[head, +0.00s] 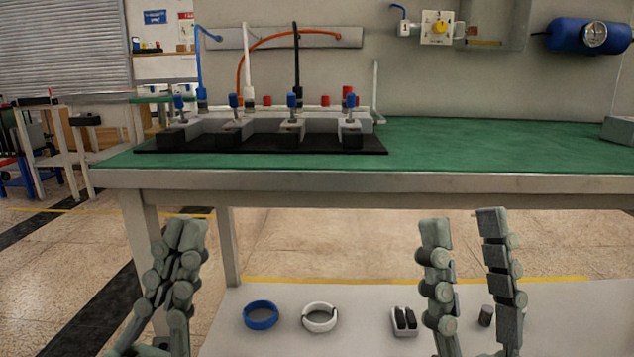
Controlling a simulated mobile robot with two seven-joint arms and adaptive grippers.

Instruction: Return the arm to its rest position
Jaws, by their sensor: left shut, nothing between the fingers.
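My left gripper (187,234) is at the lower left of the head view, pointing up, with its fingers together and nothing between them. It appears in front of the near left table leg and touches no object that I can see. My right gripper (463,226) is at the lower right, also pointing up. Its two fingers stand wide apart with nothing between them. Both grippers show below the front edge of the green-topped table (480,145).
On the table, a black base (262,145) carries grey blocks with clamps and hoses. A lower light surface (265,340) holds a blue ring (260,315), a white ring (319,317) and a small black-and-white part (404,321). The table's right half is mostly clear.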

